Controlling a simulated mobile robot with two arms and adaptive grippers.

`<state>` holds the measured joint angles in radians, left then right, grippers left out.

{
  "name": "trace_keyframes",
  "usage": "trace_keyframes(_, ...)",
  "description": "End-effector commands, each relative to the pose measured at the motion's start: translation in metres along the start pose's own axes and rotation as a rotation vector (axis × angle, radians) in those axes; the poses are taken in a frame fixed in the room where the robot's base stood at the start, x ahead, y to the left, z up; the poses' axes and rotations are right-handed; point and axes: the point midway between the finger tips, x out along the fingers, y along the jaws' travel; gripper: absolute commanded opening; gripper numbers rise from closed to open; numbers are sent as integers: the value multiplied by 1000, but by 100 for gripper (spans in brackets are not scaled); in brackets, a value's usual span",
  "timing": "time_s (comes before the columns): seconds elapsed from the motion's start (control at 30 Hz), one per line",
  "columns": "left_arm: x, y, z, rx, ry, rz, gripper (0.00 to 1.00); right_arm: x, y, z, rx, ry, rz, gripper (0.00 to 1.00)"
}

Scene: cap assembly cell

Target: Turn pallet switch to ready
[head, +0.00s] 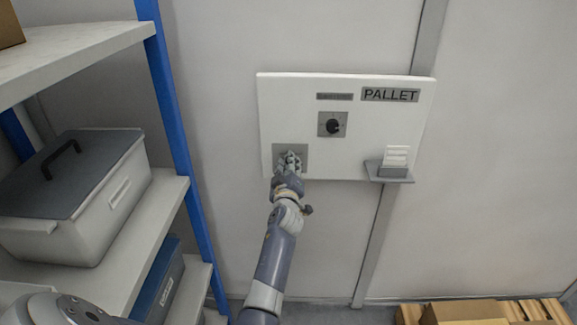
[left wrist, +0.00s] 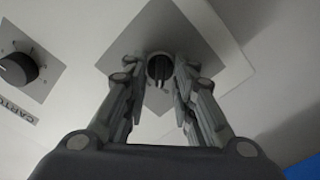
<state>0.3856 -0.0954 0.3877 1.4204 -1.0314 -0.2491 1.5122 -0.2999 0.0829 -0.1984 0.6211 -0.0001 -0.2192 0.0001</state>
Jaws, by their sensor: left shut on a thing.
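A white panel (head: 278,105) on the wall carries a PALLET sign (head: 390,95) at its upper right. It has two rotary switches on grey plates. The lower left switch plate (head: 280,149) is partly covered by my left gripper (head: 290,162). In the left wrist view, the fingers of my left gripper (left wrist: 162,75) are shut on this switch's dark round knob (left wrist: 159,68), one on each side. Its setting and any label of its own cannot be read. My right gripper is out of view.
The upper switch (head: 333,125) is free; its label starts "CARTO" in the left wrist view. A small holder (head: 390,172) with white cards sits at the panel's lower right. A blue-posted shelf (head: 178,120) with a grey lidded bin (head: 95,215) stands left. Cartons (head: 470,312) lie below right.

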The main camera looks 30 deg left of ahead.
Motion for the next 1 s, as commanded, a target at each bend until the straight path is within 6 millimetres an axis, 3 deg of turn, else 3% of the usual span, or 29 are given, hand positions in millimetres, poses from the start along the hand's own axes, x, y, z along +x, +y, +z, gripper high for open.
trace_keyframes(1.0,1,4,0,895,5,2,1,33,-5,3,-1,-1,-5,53)
